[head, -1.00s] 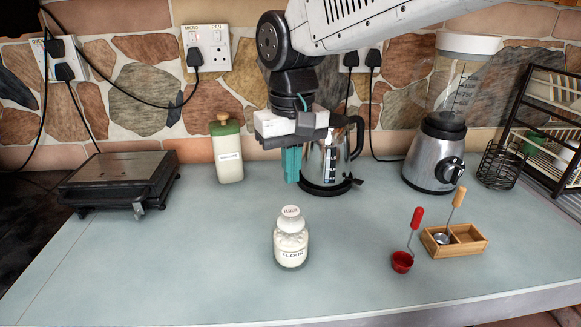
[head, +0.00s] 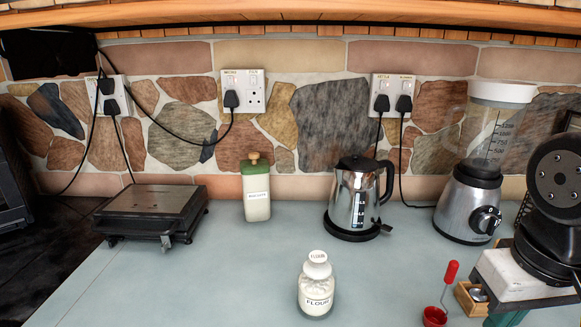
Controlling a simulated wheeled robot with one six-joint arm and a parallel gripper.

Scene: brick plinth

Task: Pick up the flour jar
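The flour jar (head: 317,286) is clear glass with white contents, a "FLOUR" label and a pale labelled lid. It stands upright on the pale blue-grey counter (head: 160,270) near the bottom middle of the head view. My gripper (head: 508,318) is at the bottom right, well to the right of the jar and apart from it. Its white and black body shows, but its fingertips are mostly cut off by the frame's lower edge, so I cannot see whether it is open or shut.
A red measuring scoop (head: 435,316) and a wooden box (head: 470,298) lie between jar and gripper. Behind stand a green-topped biscuit container (head: 257,197), a kettle (head: 351,205) and a blender (head: 470,205). A dark flat grill (head: 152,212) is at left. Counter around the jar is clear.

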